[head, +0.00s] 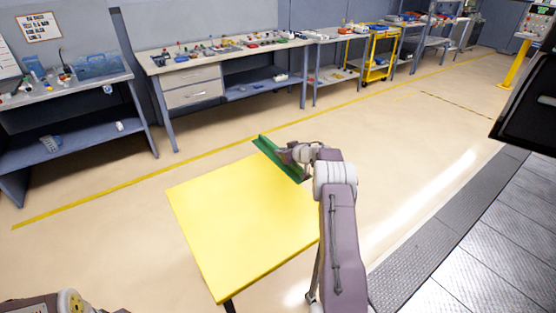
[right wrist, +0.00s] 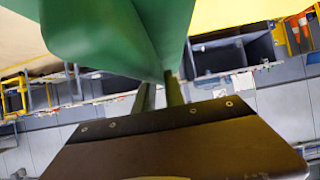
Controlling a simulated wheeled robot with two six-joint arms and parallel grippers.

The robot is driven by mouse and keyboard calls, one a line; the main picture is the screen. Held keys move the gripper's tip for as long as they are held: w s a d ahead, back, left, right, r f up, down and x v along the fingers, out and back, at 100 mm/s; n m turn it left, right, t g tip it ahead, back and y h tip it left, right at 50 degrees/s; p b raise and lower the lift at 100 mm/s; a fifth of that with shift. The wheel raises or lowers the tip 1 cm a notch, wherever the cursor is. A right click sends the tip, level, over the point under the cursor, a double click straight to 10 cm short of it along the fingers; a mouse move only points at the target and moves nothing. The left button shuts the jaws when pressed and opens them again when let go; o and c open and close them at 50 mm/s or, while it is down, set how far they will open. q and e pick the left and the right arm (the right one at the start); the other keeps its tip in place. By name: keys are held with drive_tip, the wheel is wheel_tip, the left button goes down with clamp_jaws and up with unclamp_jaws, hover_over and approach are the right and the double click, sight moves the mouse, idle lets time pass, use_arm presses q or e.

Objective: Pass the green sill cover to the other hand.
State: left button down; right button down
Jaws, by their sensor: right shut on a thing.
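The green sill cover (head: 277,158) is a long, narrow green piece at the far right edge of the yellow table in the head view. My right gripper (head: 287,153) is shut on it near its middle. In the right wrist view the sill cover (right wrist: 110,30) fills the top centre, and the two fingers (right wrist: 159,94) meet its underside. I cannot tell whether the cover touches the table. My left gripper is not in view; only a part of my left arm shows at the bottom left of the head view.
The yellow table (head: 235,230) is bare. A long workbench (head: 225,49) with small parts stands along the back wall, with another bench (head: 70,92) at the left. A yellow cart (head: 380,55) stands farther back. Open floor lies around the table, and a grey metal walkway (head: 470,240) is at the right.

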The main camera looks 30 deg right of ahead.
drive_tip(key=shift+w+d+r, duration=0.4)
drive_tip(key=shift+w+d, duration=0.05)
drive_tip(key=shift+d, duration=0.05)
